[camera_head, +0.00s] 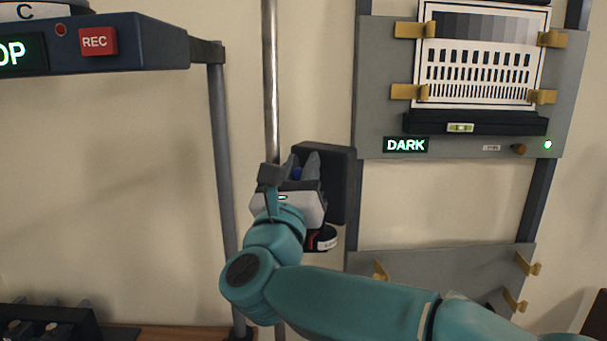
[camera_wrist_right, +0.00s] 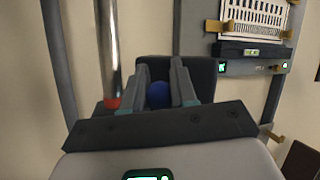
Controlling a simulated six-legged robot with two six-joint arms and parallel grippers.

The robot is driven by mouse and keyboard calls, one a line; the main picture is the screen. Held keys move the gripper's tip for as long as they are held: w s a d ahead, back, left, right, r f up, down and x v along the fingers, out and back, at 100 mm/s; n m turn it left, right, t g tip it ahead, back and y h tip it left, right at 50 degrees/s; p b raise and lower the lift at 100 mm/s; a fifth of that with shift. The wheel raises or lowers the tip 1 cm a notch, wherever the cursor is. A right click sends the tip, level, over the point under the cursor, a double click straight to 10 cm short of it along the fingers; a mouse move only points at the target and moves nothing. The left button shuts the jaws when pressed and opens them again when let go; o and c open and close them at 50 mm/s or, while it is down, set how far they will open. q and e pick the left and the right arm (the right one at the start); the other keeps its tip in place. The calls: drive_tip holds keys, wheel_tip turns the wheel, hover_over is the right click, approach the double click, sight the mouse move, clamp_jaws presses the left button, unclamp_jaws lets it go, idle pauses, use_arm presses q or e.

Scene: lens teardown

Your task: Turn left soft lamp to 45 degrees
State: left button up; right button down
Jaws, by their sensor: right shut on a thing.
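The lamp (camera_head: 336,170) is a dark, box-shaped head beside a thin upright metal pole (camera_head: 270,80). In the right wrist view the lamp (camera_wrist_right: 205,72) stands just behind my fingers. A blue knob (camera_wrist_right: 158,95) sits between the two grey fingers of my right gripper (camera_wrist_right: 161,80), which is shut on it. In the head view my right gripper (camera_head: 302,162) is in front of the lamp and covers part of it; only a bit of blue shows between the fingers. I cannot read the lamp's angle. My left gripper is not in view.
A grey board (camera_head: 375,90) with a test chart (camera_head: 480,65) and a green DARK sign (camera_head: 406,145) hangs at right. A dark console with a red REC button (camera_head: 97,41) is at upper left. Open wall lies between the console's post (camera_head: 222,150) and the pole.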

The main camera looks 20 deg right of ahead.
drive_tip(key=shift+w+a+f+m+g+h+b, duration=0.15)
drive_tip(key=shift+f+m+g+h+b, duration=0.2)
drive_tip(key=shift+h+b, duration=0.3)
drive_tip(key=shift+w+a+r+m+g+h, duration=0.1)
drive_tip(key=shift+w+r+m+g+h, duration=0.1)
drive_tip(key=shift+m+g+h, duration=0.2)
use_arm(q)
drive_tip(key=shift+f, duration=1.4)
use_arm(e)
drive_tip(key=shift+w+a+r+m+g+h, duration=0.1)
drive_tip(key=shift+m+g+h, duration=0.2)
drive_tip(key=shift+g+h, duration=0.2)
drive_tip(key=shift+w+r+m+g+h, duration=0.1)
drive_tip(key=shift+m+g+h, duration=0.15)
drive_tip(key=shift+g+h, duration=0.15)
drive_tip(key=c, duration=1.2)
unclamp_jaws()
